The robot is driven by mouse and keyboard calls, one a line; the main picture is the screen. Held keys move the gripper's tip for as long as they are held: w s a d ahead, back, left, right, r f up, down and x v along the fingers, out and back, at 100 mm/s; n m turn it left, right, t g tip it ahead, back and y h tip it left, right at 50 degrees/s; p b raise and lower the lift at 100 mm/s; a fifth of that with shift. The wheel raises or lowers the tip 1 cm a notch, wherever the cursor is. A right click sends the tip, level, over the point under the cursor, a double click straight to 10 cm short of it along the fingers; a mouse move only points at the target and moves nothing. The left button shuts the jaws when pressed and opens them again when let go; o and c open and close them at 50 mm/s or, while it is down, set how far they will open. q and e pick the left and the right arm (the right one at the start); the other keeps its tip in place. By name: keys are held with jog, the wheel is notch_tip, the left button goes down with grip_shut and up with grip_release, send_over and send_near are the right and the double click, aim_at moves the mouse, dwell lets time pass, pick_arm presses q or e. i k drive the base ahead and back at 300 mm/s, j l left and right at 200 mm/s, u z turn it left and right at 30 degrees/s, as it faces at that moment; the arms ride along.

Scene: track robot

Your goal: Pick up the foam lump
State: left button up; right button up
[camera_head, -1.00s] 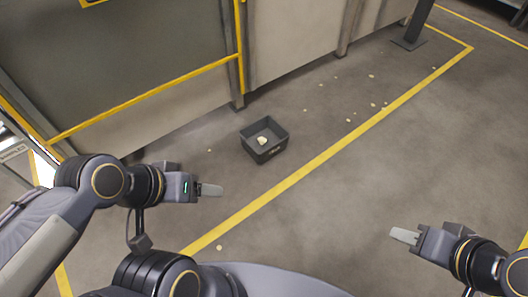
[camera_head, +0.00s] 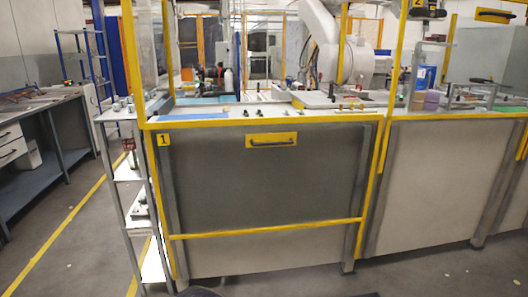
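Neither of my grippers is in view. The foam lump in the dark bin, seen a second ago, is not in this view. Small pale bits (camera_head: 461,265) lie on the grey floor at the lower right, too small to tell apart.
A workcell with a grey panel (camera_head: 262,185), yellow rails and the number 1 stands ahead. A white robot arm (camera_head: 335,55) is behind it. A narrow shelf rack (camera_head: 128,172) stands at its left side. A workbench (camera_head: 50,145) is at the far left, with clear floor before it.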

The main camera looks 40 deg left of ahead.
aim_at(226, 109)
jog(key=u, duration=1.75)
